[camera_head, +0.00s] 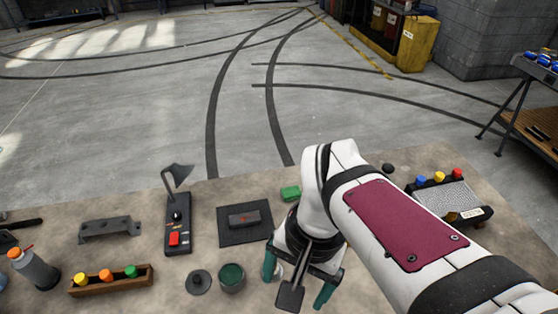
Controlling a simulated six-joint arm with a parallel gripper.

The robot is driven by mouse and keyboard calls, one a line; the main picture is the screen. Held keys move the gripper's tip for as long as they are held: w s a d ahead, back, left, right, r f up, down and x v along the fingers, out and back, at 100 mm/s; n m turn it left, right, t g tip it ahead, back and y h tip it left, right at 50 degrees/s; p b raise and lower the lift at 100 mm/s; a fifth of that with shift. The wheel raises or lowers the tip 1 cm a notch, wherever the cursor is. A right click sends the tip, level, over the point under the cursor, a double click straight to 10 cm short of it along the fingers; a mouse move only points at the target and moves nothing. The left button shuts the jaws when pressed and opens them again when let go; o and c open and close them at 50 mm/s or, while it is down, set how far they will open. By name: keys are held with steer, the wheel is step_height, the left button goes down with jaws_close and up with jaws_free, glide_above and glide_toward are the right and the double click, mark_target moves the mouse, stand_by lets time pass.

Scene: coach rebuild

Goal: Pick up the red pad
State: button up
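I cannot make out a separate red pad on the bench. A small green pad-like block (290,193) lies just left of my arm. My gripper (297,282) is low over the front of the bench, with its two teal fingers spread apart. No object shows held between them, though a grey flat part covers some of the gap. My arm hides the bench to the right of the gripper, so something there may be out of sight.
A dark green pot (231,278) and a round grey lid (198,281) stand left of the gripper. A black mat (230,236), a lamp base with a red switch (174,239) and a wooden rack (108,285) are further left. A knobbed tray (447,200) is right.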

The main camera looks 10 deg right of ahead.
steer(key=w+d+f+m, duration=0.2)
steer(key=w+d+m, duration=0.1)
steer(key=w, duration=0.6)
steer(key=w+d+f+m+h, duration=0.1)
steer(key=w+d+f+m, duration=0.25)
steer(key=w, duration=0.55)
steer(key=w+d+f+m, duration=0.2)
steer(key=w+d+m, duration=0.15)
steer(key=w, duration=0.55)
steer(key=shift+m, duration=0.4)
steer(key=f, duration=0.5)
steer(key=w+f, duration=0.1)
steer(key=f, duration=1)
steer(key=shift+w+d+f, duration=0.1)
steer(key=shift+w+f, duration=0.1)
steer(key=c, duration=1.4)
step_height(320, 180, up, 4)
steer(key=shift+r, duration=0.25)
steer(key=s+d+r, duration=0.2)
steer(key=d, duration=0.1)
steer(key=s+d+r, duration=0.2)
steer(key=s+d, duration=0.1)
steer(key=s+d+r, duration=0.2)
steer(key=d, duration=0.1)
steer(key=shift+s+r, duration=0.3)
